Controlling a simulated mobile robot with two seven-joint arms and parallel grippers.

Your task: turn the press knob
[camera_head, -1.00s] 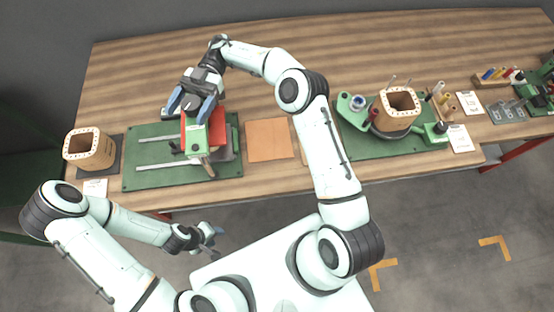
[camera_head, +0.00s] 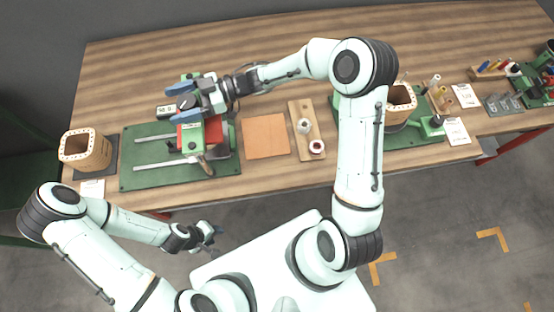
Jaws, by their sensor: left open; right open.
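The press stands on a green base plate (camera_head: 150,182) at the left of the table, with a red block (camera_head: 213,130), a green front block (camera_head: 191,139) and two pale rails. A dark round knob (camera_head: 187,102) shows at its top. My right gripper (camera_head: 173,103) reaches in from the right over the press. Its blue fingers are open and lie on either side of the knob; whether they touch it I cannot tell. My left gripper (camera_head: 214,239) is open and empty, low over the floor in front of the table.
A wooden coil former (camera_head: 86,150) stands left of the press. An orange pad (camera_head: 265,137) and a wooden strip with spools (camera_head: 306,140) lie to its right. My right arm partly hides a second green station with a former (camera_head: 401,100). The table's back middle is clear.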

